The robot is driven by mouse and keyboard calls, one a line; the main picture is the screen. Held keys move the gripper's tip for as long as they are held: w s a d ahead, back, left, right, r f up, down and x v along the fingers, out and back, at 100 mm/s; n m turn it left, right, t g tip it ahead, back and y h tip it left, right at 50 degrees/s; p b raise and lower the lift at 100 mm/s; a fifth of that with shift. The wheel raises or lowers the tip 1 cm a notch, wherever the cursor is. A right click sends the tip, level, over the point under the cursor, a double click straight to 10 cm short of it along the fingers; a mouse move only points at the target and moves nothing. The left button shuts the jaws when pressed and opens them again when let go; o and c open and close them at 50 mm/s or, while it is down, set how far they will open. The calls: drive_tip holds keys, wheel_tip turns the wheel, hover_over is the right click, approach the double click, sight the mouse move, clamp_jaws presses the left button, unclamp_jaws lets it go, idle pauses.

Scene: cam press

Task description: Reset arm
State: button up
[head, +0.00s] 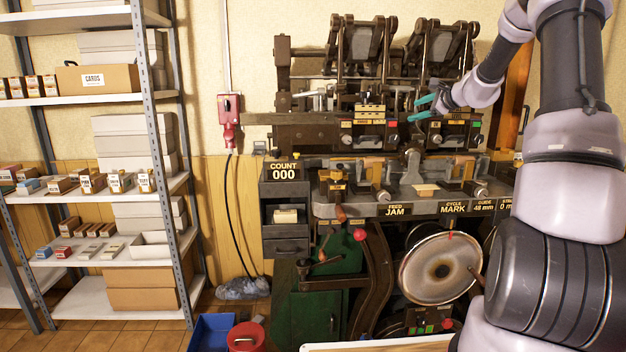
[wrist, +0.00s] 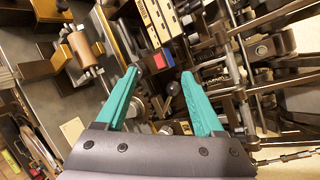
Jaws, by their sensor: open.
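My gripper (head: 421,108) is raised in front of the press's upper section, at the right of the head view. Its two teal fingers are apart with nothing between them; they also show in the wrist view (wrist: 158,80). The cam press (head: 380,120) is a dark machine with labelled panels and a metal bed. My arm comes in from the right side. In the wrist view a small dark round knob (wrist: 174,88) lies beyond the gap between the fingers; I cannot tell how far.
A metal shelf (head: 90,103) with boxes stands at the left. A handwheel (head: 440,268) and a red knob (head: 360,235) sit low on the press. A blue bin (head: 211,334) and red bucket (head: 246,338) stand on the floor. Machine parts crowd around my gripper.

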drive_tip(key=s+a+r+n+g, duration=0.25)
drive_tip(key=s+a+n, duration=0.25)
drive_tip(key=s+a, duration=0.45)
drive_tip(key=s+a+r+n+g, duration=0.2)
drive_tip(key=s+a+r+n, duration=0.2)
drive_tip(key=s+a, duration=0.55)
drive_tip(key=s+d+f+n+h, duration=0.1)
drive_tip(key=s+n, duration=0.1)
drive_tip(key=s, duration=0.7)
drive_tip(key=s+d+f+n+h, duration=0.1)
drive_tip(key=s+f+n, duration=0.1)
drive_tip(key=s, duration=0.7)
drive_tip(key=s+d+f+n+g+h, duration=0.1)
drive_tip(key=s+n, duration=0.2)
drive_tip(key=s, duration=0.6)
drive_tip(key=shift+s+d+f+n+h, duration=0.2)
drive_tip(key=shift+s+f+n+h, duration=0.1)
drive_tip(key=shift+s, duration=0.1)
